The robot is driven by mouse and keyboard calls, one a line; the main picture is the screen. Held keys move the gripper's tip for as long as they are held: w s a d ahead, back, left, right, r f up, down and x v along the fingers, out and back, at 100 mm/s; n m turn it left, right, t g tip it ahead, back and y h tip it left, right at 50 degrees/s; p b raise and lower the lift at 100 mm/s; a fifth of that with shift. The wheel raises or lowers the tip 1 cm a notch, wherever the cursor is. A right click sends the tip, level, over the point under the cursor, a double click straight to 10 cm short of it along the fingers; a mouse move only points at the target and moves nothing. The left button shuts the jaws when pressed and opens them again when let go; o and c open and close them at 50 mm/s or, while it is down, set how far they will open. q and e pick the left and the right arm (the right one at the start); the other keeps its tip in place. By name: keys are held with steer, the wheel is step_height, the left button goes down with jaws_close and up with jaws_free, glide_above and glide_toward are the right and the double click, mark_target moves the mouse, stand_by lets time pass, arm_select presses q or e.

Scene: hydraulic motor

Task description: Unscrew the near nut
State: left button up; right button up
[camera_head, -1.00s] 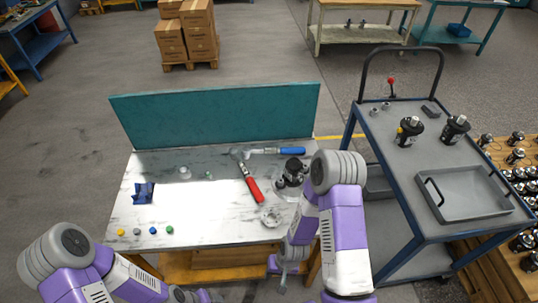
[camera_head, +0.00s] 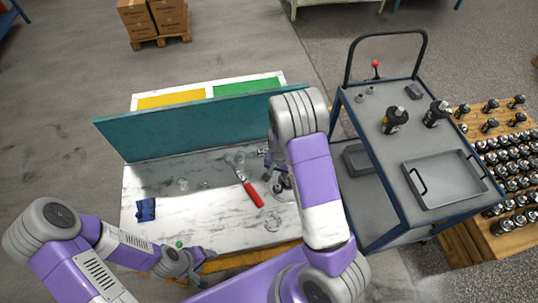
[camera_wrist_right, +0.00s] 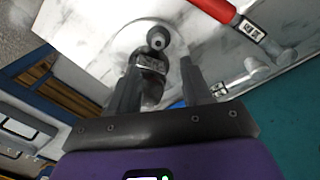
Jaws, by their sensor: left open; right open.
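A dark hydraulic motor (camera_head: 283,184) stands on the right part of the marble-topped bench, partly hidden behind my right arm. In the right wrist view the motor (camera_wrist_right: 151,62) shows with a round knob-like top, between the fingers. My right gripper (camera_wrist_right: 160,62) is open around it; whether the fingers touch it I cannot tell. In the head view my right gripper (camera_head: 266,165) is small and mostly hidden by the arm. The near nut cannot be made out. My left gripper (camera_head: 206,261) is open and empty at the bench's front edge.
A blue item (camera_head: 146,209) lies at the left. A teal panel (camera_head: 200,121) closes the bench's back. A cart (camera_head: 390,157) with motors and a tray stands right.

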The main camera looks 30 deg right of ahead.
mark_target(278, 186)
steer(key=shift+s+f+b, duration=0.4)
steer(key=shift+f+b, duration=0.05)
steer(key=shift+b, duration=0.15)
step_height(278, 186, down, 8)
steer(key=b, duration=0.6)
steer(key=shift+w+r, duration=0.1)
steer(key=shift+w, duration=0.05)
steer(key=shift+c, duration=0.2)
jaws_close()
steer(key=shift+c, duration=1)
jaws_free()
